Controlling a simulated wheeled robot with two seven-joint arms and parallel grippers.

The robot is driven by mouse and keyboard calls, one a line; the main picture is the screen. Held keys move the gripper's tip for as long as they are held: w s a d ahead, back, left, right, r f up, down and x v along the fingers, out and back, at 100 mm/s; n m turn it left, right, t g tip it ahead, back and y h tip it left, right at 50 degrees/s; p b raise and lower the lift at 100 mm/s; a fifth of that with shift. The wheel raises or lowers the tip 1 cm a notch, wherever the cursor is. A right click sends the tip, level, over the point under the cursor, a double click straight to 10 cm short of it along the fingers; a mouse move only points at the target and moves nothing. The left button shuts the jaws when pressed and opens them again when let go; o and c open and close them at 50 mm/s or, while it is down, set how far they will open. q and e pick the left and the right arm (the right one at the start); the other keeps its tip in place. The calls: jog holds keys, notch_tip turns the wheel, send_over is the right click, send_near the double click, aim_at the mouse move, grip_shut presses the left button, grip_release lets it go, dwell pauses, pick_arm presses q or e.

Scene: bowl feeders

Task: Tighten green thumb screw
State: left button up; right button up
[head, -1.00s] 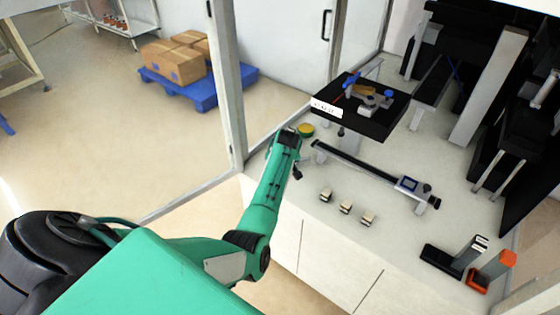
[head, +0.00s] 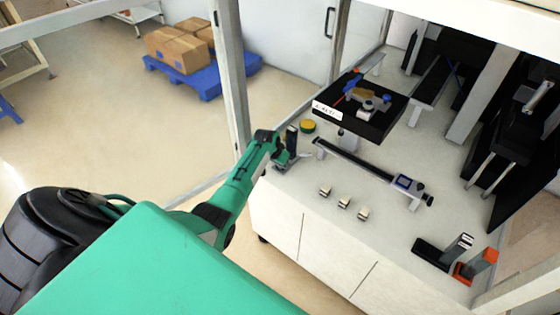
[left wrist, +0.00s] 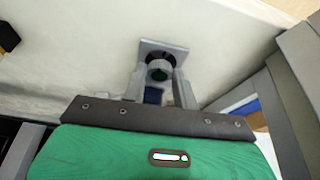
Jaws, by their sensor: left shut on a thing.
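In the left wrist view my left gripper (left wrist: 160,80) has its two grey fingers on either side of a dark round knob with a dull green face (left wrist: 159,70). It looks like the green thumb screw, and the fingers are shut on it. A grey plate (left wrist: 163,48) shows right behind the knob. In the head view my left gripper (head: 281,158) is at the left front corner of the white bench, beside a small dark upright part (head: 291,136). The screw cannot be made out there. My right gripper is not in view.
A yellow-and-green round item (head: 308,126) lies just behind the gripper. A black platform (head: 345,116) and a long dark rail (head: 355,162) stand to the right. Several small blocks (head: 344,202) line the bench front. A glass-panel frame post (head: 232,90) rises close to my left arm.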

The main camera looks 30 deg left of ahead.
pick_arm(q)
jog(key=shift+a+m+h, duration=0.15)
jog(key=shift+m+h, duration=0.35)
jog(key=shift+m, duration=0.7)
jog(key=o, duration=0.7)
jog(key=shift+r, duration=0.15)
jog(key=b+v, duration=0.1)
jog(key=v, duration=1.2)
jog(key=shift+r, duration=0.25)
jog(key=shift+s, duration=0.1)
